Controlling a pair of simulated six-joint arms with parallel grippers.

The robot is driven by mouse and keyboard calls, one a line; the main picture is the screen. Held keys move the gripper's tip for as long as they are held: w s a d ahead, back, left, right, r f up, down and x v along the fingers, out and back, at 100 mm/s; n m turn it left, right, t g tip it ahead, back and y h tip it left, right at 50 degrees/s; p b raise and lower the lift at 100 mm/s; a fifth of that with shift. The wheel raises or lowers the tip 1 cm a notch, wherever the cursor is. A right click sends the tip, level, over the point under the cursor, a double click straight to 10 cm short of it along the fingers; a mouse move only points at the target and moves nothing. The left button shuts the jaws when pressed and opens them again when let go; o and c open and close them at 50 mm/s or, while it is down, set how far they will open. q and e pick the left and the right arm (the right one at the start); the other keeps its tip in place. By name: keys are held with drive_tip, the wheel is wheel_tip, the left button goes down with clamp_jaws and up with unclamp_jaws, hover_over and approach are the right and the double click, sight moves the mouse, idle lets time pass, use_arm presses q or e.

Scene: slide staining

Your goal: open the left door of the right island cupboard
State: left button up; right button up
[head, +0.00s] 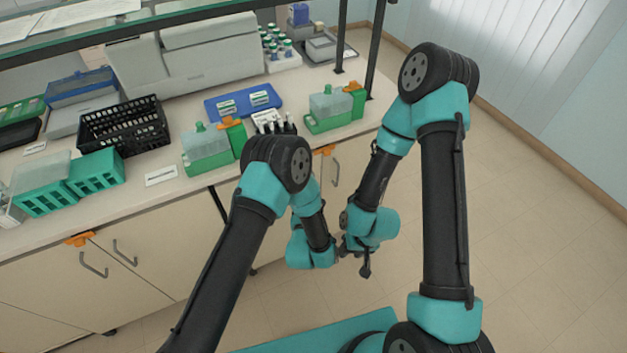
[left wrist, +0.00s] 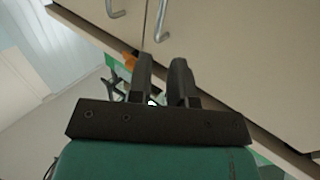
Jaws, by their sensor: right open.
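The right island cupboard shows only in part behind my left arm in the head view, with a pale door front (head: 325,178), a curved metal handle (head: 336,174) and an orange piece (head: 325,150) at its top. My left arm hides much of this front. In the left wrist view, two metal handles (left wrist: 161,20) (left wrist: 115,9) sit on either side of a door seam, beside an orange piece (left wrist: 130,60). My left gripper (left wrist: 163,70) has its fingers slightly apart, empty, short of the handles. My right gripper (head: 359,256) is open and empty, close to the left wrist, away from the cupboard.
Another cupboard with two handles (head: 93,265) and an orange piece (head: 80,239) stands at the left. The counter holds a black basket (head: 125,125), green racks (head: 96,172), staining boxes (head: 207,150) and a blue tray (head: 243,103). The floor (head: 540,230) at right is clear.

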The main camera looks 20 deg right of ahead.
use_arm(q)
drive_tip(key=x, duration=1)
drive_tip(key=shift+w+d, duration=0.1)
drive_tip(key=shift+w, duration=0.05)
clamp_jaws()
